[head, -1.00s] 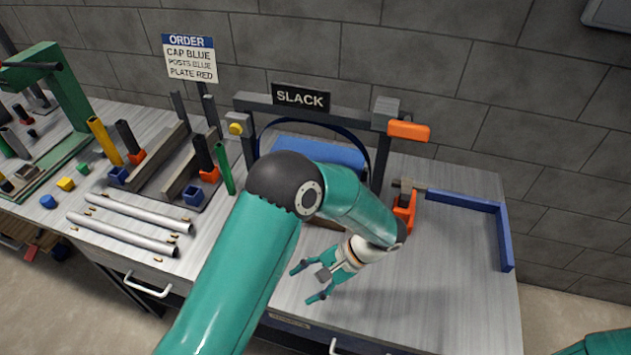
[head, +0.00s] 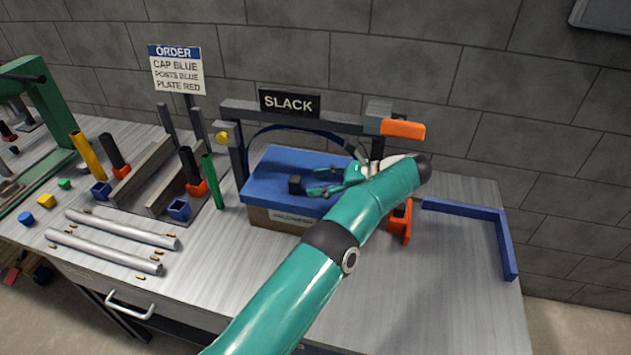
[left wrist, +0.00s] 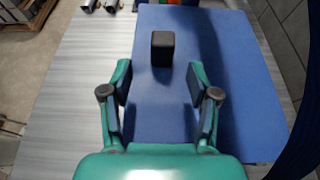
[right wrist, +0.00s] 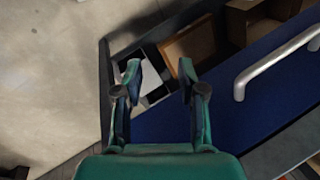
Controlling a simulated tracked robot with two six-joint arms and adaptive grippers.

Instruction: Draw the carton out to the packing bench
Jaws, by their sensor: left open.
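The carton (head: 278,217) is brown with a blue lid (head: 275,165) and stands on the bench under the grey frame. A black block-shaped knob (head: 295,184) stands on the lid, and it also shows in the left wrist view (left wrist: 163,48). My left gripper (head: 315,184) is open over the lid, just right of the knob. In the left wrist view its fingers (left wrist: 158,84) are apart, with the knob ahead of them and not between them. My right gripper (right wrist: 160,72) is open and empty by the bench's blue front. My left forearm hides the carton's right side.
The grey frame bears a SLACK sign (head: 289,102), an orange lever (head: 403,129) and a yellow button (head: 222,138). An orange clamp (head: 400,222) stands right of the carton. A blue corner rail (head: 505,245) edges the clear right bench (head: 450,290). Silver tubes (head: 120,230) lie at left.

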